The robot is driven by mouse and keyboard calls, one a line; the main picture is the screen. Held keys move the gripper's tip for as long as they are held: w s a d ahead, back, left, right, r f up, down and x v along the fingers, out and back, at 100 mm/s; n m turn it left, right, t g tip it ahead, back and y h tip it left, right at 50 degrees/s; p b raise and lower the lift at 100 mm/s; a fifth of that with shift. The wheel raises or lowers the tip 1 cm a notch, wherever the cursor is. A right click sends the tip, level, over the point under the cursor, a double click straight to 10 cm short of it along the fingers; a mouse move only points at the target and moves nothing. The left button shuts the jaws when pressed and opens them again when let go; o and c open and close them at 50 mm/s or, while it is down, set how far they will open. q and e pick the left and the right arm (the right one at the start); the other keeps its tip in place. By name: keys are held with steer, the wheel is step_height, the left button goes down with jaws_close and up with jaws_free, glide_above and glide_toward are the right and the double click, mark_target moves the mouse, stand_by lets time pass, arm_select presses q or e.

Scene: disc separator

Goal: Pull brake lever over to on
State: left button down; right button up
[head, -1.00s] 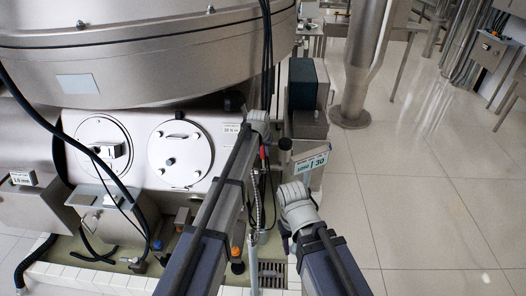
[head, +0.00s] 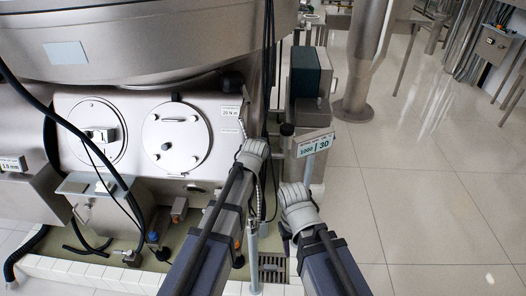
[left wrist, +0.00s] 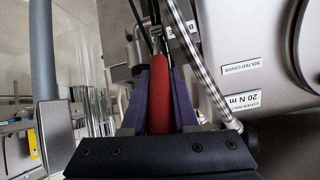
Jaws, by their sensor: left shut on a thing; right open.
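The red grip of the brake lever (left wrist: 160,95) shows in the left wrist view, between the two purple fingers of my left gripper (left wrist: 160,75), which are shut on it. In the head view my left wrist hides these fingers and the lever, in front of the separator's right end. My right gripper (head: 286,238) hangs below its grey wrist at lower centre, open and partly hidden, right of the lever area and apart from it.
The steel separator frame (head: 85,170) with round covers fills the left. A plate reading 1000/30 (head: 315,145) stands just beyond my right wrist. A braided hose (left wrist: 200,70) runs beside the red grip. A grey post (head: 254,262) stands between my arms. Tiled floor is clear at right (head: 420,200).

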arm_select(q)
steer(key=shift+s+f+t+b, duration=0.45)
steer(key=shift+s+t+b, duration=0.05)
steer(key=shift+b, duration=0.35)
arm_select(e)
steer(key=shift+f, duration=1.3)
arm_select(q)
steer(key=c, duration=0.7)
jaws_free()
steer(key=shift+r, duration=0.1)
arm_select(e)
steer(key=shift+r, duration=0.1)
arm_select(q)
steer(key=p+v, duration=0.4)
steer(key=v, duration=0.3)
steer(key=shift+s+r, duration=0.15)
steer(key=shift+s, duration=0.15)
arm_select(e)
step_height(320, 180, up, 4)
arm_select(q)
steer(key=shift+c, duration=0.3)
